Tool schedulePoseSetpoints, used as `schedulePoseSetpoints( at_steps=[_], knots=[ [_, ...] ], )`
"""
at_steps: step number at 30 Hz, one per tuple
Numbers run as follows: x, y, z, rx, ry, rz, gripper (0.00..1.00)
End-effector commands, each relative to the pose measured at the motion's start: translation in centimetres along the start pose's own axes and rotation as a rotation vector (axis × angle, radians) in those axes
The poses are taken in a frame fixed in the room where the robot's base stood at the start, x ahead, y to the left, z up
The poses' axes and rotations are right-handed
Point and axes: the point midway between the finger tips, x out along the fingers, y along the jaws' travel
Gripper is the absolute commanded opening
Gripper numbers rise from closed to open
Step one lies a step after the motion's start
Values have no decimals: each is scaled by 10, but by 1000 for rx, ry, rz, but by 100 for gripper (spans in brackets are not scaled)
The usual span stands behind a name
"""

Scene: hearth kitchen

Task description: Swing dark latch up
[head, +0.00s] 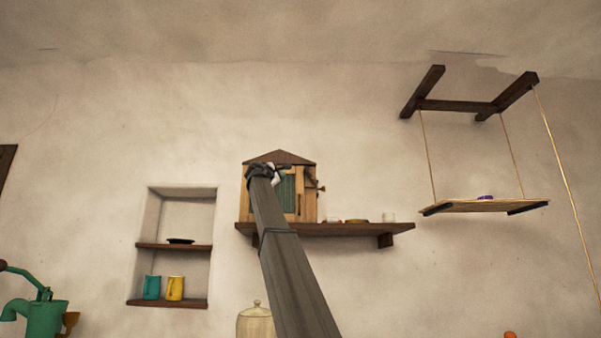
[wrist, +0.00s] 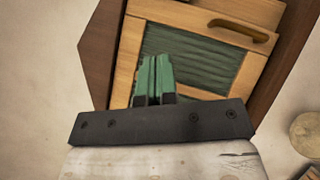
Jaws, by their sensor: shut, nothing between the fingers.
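A small wooden cabinet (head: 308,208) with a dark gabled roof stands on a wall shelf.
A hanging shelf (head: 470,206) is further right. A wall niche (head: 208,225) with cups is left. The wall between is bare.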

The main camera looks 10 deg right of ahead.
Motion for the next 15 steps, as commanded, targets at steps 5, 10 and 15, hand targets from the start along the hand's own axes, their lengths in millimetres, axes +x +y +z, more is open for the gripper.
schedulePoseSetpoints(
  at_steps=[5, 10, 15],
  knots=[
    [5, 14, 8, -10, -10, 13, 0],
    [27, 14, 8, -10, -11, 12, 0],
    [59, 14, 8, -10, -11, 11, 0]
  ],
)
